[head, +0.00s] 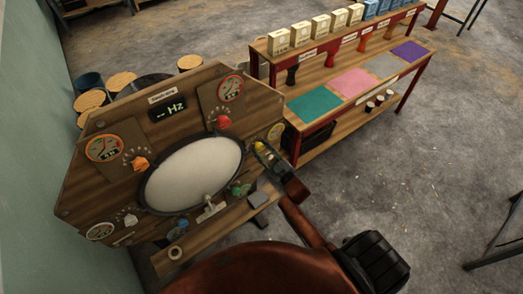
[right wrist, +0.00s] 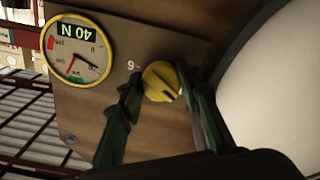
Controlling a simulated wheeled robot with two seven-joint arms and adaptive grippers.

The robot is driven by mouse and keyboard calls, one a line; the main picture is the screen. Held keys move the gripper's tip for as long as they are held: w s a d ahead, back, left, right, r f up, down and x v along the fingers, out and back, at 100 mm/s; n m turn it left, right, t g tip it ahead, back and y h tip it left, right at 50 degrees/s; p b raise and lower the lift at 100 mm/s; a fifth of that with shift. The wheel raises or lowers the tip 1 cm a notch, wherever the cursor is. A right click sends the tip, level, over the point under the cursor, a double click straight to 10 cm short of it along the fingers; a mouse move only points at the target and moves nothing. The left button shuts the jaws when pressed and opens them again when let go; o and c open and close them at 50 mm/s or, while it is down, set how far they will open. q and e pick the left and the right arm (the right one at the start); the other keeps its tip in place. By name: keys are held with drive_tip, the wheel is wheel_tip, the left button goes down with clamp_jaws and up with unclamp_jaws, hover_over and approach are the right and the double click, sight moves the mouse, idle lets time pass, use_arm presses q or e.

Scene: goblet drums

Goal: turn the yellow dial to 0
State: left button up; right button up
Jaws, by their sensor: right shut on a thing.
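The yellow dial (head: 260,146) is on the right side of the wooden drum panel (head: 75,185), beside a yellow-rimmed gauge (head: 277,132). In the right wrist view the yellow dial (right wrist: 158,80) sits between the two dark green fingers of my right gripper (right wrist: 163,88), which is shut on it. A dark pointer line on the dial aims to the lower right of that view. One scale mark shows left of the dial; the rest is hidden. The gauge (right wrist: 77,48) shows "40 N" upside down. My right gripper (head: 264,152) reaches the dial from the lower right. My left gripper is not in view.
The white drumhead (head: 195,172) lies left of the yellow dial. Red (head: 222,122), orange (head: 140,164) and green (head: 240,189) dials surround it. A bench with coloured mats (head: 355,82) and boxes stands behind right. Open floor (head: 440,170) lies to the right.

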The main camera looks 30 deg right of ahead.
drive_tip(key=n+b, duration=0.1)
drive_tip(key=n, duration=0.4)
drive_tip(key=shift+d+n, duration=0.1)
drive_tip(key=shift+n, duration=0.3)
drive_tip(key=shift+b, duration=0.3)
drive_tip(key=o, duration=1.2)
drive_tip(key=shift+c, duration=0.2)
drive_tip(key=shift+s, duration=0.1)
drive_tip(key=s+d, duration=0.1)
drive_tip(key=s, duration=1)
drive_tip(key=shift+s, duration=0.4)
